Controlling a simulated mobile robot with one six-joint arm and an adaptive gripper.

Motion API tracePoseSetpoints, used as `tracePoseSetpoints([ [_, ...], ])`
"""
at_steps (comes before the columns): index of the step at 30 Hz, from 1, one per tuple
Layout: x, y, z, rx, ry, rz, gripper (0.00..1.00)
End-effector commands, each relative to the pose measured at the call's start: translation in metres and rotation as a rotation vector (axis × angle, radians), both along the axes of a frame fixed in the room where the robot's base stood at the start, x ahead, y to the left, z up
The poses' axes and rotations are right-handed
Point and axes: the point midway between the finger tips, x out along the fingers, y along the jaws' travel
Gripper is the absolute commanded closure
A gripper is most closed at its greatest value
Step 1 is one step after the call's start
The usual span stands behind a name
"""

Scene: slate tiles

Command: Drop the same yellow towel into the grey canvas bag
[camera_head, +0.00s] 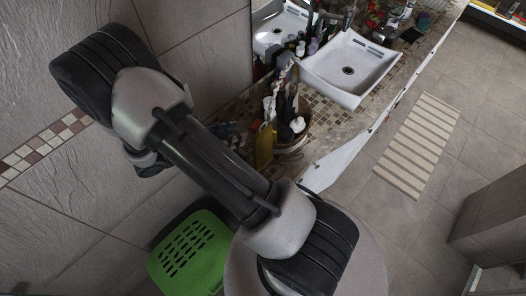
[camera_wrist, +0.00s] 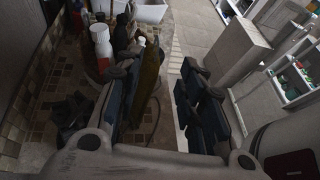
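A yellow piece that looks like the towel (camera_head: 264,146) hangs at the near end of the tiled counter, among bottles. In the wrist view the towel (camera_wrist: 149,76) is a dull olive-yellow upright strip. My gripper (camera_wrist: 166,92) is open, its dark blue fingers well apart. The towel shows between them, close beside the left finger; I cannot tell whether it touches. I cannot make out a grey canvas bag in either view.
Bottles (camera_head: 297,124) crowd the counter end around the towel. A green slotted basket (camera_head: 190,252) stands below, beside my arm. A striped mat (camera_head: 418,146) lies on open grey floor to the right.

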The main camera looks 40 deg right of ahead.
Motion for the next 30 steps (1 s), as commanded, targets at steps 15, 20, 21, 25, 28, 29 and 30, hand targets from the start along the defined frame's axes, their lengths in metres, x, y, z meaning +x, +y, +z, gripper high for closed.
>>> tracePoseSetpoints([
  [15,-0.007,-0.062,-0.026,0.001,0.0,-0.003,0.64],
  [20,-0.005,-0.084,-0.035,0.002,0.0,-0.006,0.64],
  [21,-0.005,-0.089,-0.038,0.001,0.001,-0.005,0.64],
  [25,-0.006,-0.1,-0.043,0.002,-0.001,-0.004,0.64],
  [28,-0.006,-0.103,-0.044,0.002,-0.003,-0.002,0.64],
  [29,-0.006,-0.103,-0.044,0.002,-0.003,-0.001,0.64],
  [30,-0.006,-0.102,-0.044,0.002,-0.003,-0.001,0.64],
])
